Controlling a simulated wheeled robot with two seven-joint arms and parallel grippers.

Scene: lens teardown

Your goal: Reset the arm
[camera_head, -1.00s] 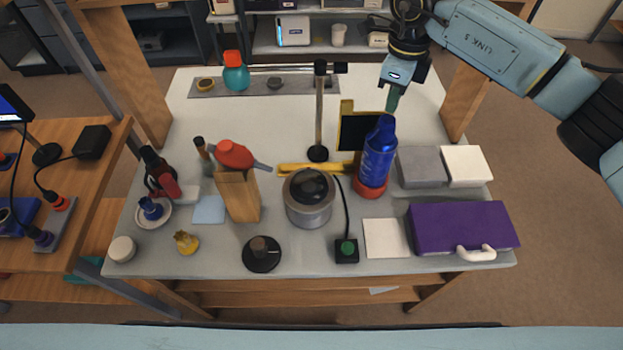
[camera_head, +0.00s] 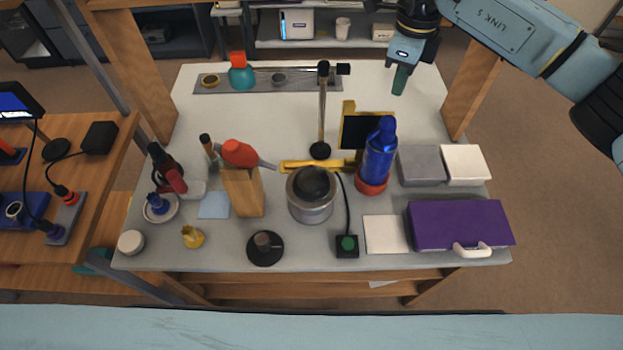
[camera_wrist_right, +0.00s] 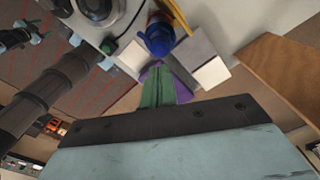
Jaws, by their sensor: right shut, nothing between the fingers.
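My right gripper (camera_head: 399,80) hangs above the back right part of the table, its arm coming in from the upper right. Its green fingers are together and hold nothing. In the right wrist view the green fingers (camera_wrist_right: 160,84) also show closed, over the area of the purple case. My left gripper does not show in either view.
The grey table (camera_head: 260,125) carries a blue bottle (camera_head: 379,155), a purple case (camera_head: 460,226), a round metal pot (camera_head: 311,200), a wooden block (camera_head: 243,193) and a black stand (camera_head: 321,120). Wooden posts (camera_head: 472,92) rise at the sides.

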